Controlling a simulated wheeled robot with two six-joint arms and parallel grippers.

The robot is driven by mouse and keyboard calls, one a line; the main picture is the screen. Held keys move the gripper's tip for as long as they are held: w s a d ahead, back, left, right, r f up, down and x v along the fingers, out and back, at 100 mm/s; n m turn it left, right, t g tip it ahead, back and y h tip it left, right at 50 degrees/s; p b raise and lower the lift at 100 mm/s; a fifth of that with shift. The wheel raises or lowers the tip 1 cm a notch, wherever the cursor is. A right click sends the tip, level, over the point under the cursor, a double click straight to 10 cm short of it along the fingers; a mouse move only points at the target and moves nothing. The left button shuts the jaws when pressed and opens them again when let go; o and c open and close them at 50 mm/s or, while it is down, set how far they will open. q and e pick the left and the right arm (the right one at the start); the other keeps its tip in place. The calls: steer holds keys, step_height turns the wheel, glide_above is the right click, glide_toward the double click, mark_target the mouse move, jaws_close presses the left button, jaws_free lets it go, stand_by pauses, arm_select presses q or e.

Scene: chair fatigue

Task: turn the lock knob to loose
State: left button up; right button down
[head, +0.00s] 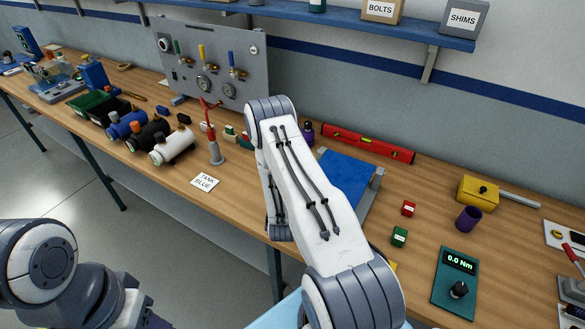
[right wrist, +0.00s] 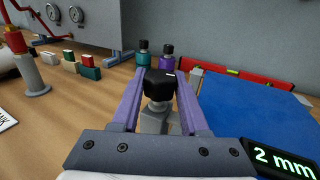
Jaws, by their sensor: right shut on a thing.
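The lock knob (right wrist: 161,83) is black with a short white mark on its top. It sits on a grey stem and block (right wrist: 158,121) in the right wrist view. My right gripper (right wrist: 160,72) has its two purple fingers on either side of the knob and is shut on it. In the head view my right arm hides both this gripper and the knob. The end of my left arm shows at the bottom left of the head view, and its gripper (head: 142,314) is mostly cut off by the picture edge.
A blue plate (head: 346,171) lies beside my right arm, with a red level (head: 367,144) behind it. A "2 mm" readout (right wrist: 283,160) is close at the right. A gauge panel (head: 212,62) stands behind. A torque meter (head: 456,283) reads 0.0 Nm.

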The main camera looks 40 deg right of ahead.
steer(key=shift+c, duration=2.1)
jaws_free()
steer(key=shift+r, duration=0.1)
steer(key=shift+s, duration=0.1)
steer(key=shift+s+a+f+b, duration=0.2)
steer(key=shift+s+a+b, duration=0.05)
steer(key=shift+a+b, duration=0.1)
steer(key=b+v, duration=0.3)
steer(key=v, duration=0.5)
steer(key=shift+s+a, duration=0.2)
steer(key=shift+s, duration=0.05)
steer(key=shift+s+a+r+b, duration=0.2)
steer(key=shift+s+a+b, duration=0.05)
steer(key=shift+s+b, duration=0.1)
